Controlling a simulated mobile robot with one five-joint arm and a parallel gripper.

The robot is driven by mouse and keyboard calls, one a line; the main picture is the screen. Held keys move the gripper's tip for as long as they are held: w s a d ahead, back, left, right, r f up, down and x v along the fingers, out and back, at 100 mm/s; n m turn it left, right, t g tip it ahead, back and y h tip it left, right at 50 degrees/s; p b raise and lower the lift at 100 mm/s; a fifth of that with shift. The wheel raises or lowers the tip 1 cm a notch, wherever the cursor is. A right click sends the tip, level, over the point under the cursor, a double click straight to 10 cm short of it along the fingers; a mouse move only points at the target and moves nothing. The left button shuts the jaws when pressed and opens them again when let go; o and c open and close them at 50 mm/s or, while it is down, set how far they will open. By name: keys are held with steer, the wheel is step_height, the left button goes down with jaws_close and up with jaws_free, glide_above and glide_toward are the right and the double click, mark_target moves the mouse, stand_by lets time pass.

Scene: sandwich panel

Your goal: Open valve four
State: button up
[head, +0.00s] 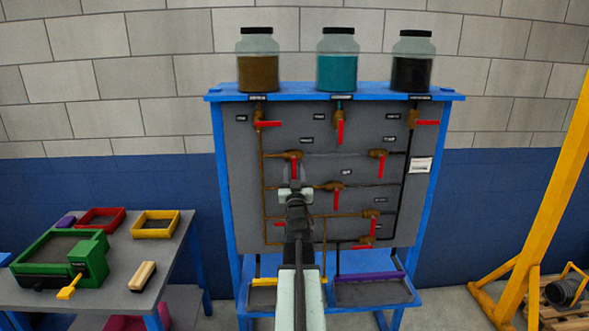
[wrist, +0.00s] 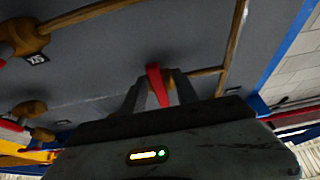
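The grey valve panel (head: 240,180) carries pipes and several red-handled valves. Its small labels are too small to read, so I cannot tell which is valve four. My gripper (head: 295,190) is in front of the panel, just below a left-middle valve whose red handle (head: 294,168) hangs down. In the wrist view, a red handle (wrist: 155,82) on a brass body lies between the two fingers of my gripper (wrist: 160,92). The fingers stand apart, with gaps beside the handle. My arm hides part of the lower panel.
Three jars, brown (head: 258,72), teal (head: 337,70) and black (head: 411,72), stand on the blue frame. Other red handles (head: 381,167) are close by on the right. A side table (head: 120,270) with trays is left; a yellow post (head: 550,190) is right.

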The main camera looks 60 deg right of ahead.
jaws_close()
stand_by(1.3)
